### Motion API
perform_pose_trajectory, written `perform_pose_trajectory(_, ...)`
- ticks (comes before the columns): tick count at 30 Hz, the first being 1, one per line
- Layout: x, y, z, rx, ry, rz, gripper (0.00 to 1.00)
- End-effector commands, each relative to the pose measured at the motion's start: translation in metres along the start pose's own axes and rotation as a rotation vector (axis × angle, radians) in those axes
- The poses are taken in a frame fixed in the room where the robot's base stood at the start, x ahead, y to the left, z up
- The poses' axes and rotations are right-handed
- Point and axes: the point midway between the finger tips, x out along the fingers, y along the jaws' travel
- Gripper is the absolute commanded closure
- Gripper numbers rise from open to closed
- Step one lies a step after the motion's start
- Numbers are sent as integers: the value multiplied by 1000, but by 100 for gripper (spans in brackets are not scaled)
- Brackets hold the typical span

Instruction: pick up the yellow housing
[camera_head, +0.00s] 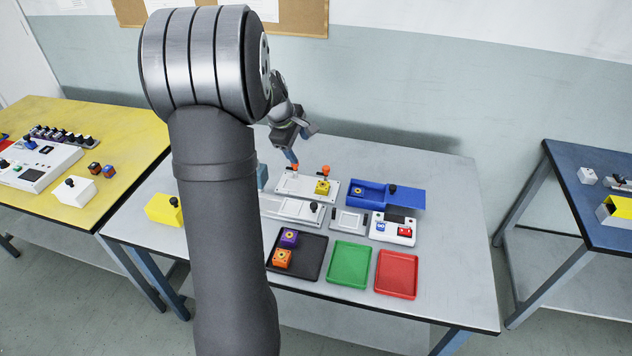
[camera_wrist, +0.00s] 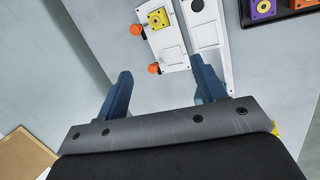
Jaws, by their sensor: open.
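The yellow housing (camera_head: 322,187) is a small yellow block with a round opening in its top. It sits on a white fixture plate (camera_head: 296,184) with two orange knobs on the grey table. In the wrist view the yellow housing (camera_wrist: 158,18) is near the top edge, beyond my fingertips. My gripper (camera_head: 292,158) is above the back of the table, to the left of the housing. In the wrist view my gripper (camera_wrist: 163,76) has its two blue fingers wide apart with nothing between them.
A black tray (camera_head: 313,268) holds a purple and an orange block. Green (camera_head: 349,265) and red (camera_head: 397,274) trays are beside it. A blue open box (camera_head: 368,195) is right of the fixture. A larger yellow box (camera_head: 160,210) stands at the left. My arm hides part of the table.

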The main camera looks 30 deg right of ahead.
Motion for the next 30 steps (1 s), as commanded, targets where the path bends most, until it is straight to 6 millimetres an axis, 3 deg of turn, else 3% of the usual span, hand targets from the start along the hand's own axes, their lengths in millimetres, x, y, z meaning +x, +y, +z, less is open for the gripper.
perform_pose_trajectory(15, 51, 4, 38, 1224, 147, -92, 36)
perform_pose_trajectory(18, 55, 5, 42, 1358, 158, -106, 36)
perform_pose_trajectory(23, 62, 5, 44, 1441, 165, -116, 36)
perform_pose_trajectory(30, 100, 6, 37, 1443, 164, -117, 36)
